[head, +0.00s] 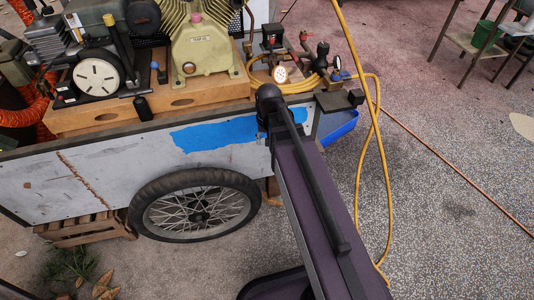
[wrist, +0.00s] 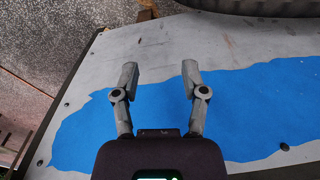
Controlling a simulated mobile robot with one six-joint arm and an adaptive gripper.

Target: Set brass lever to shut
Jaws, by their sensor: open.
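I cannot clearly make out the brass lever in either view. A cluster of air fittings (head: 322,62) sits at the right end of the cart in the head view, with small gauges and a dark regulator. The lever may be among these parts, but they are too small to tell. My gripper (wrist: 159,72) is open and empty in the wrist view, over the cart's side panel with its blue patch. In the head view my own arm hides the gripper; the arm's far end is below and left of the fittings.
A yellow hose (head: 383,180) loops from the cart's right end to the ground. A blue bin (head: 338,127) is below that end. The paving at right is largely clear.

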